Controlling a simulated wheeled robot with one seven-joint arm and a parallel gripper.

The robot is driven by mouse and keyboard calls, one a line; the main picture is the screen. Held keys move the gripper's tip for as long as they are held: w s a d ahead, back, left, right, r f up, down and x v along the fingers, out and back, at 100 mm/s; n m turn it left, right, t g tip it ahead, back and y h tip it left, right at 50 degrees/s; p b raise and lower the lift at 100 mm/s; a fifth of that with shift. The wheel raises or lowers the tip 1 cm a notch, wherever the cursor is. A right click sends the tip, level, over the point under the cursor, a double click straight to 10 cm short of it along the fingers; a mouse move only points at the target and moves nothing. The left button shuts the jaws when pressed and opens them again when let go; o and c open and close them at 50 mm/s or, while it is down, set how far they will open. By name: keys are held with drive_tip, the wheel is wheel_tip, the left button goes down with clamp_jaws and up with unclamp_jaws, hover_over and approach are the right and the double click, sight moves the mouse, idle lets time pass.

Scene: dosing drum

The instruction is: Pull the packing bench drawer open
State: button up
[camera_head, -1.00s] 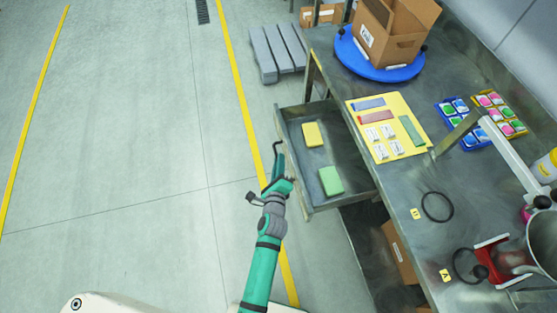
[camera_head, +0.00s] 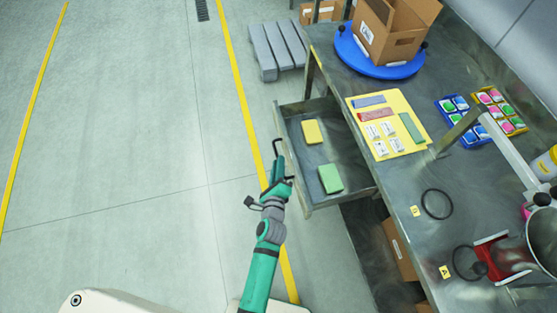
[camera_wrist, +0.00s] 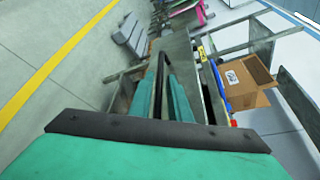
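The packing bench drawer (camera_head: 352,190) stands pulled out from the left side of the metal bench (camera_head: 385,188). Its inside shows, with a yellow block (camera_head: 313,131) and a green block (camera_head: 330,179) lying in it. A black bar handle (camera_head: 277,147) is on the drawer's outer front. My gripper (camera_head: 278,168) is at this handle, outside the drawer. In the wrist view the black handle (camera_wrist: 158,85) runs between the two teal fingers, which look closed against it. The exact contact at the fingertips is partly hidden.
On the bench lie a yellow sheet with cards (camera_head: 390,150), small trays of coloured packs (camera_head: 461,118) and a blue turntable (camera_head: 372,68) bearing an open carton (camera_head: 392,32). A grey pallet (camera_head: 277,50) stands beyond the drawer. The floor to the left is clear.

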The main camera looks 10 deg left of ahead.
drive_tip(key=v, duration=0.8)
drive_tip(key=shift+s, duration=0.15)
drive_tip(key=s+d+r+n+h, duration=0.1)
drive_tip(key=s+d+r+n, duration=0.2)
drive_tip(key=s+n, duration=0.4)
drive_tip(key=s+d+r+n+h, duration=0.1)
drive_tip(key=s+d+r+n, duration=0.3)
drive_tip(key=s+n, duration=0.4)
drive_tip(key=s+d+r+n, duration=0.3)
drive_tip(key=s+r+n, duration=0.2)
drive_tip(key=s+n, duration=0.2)
drive_tip(key=shift+s+h, duration=0.4)
drive_tip(key=shift+s, duration=0.85)
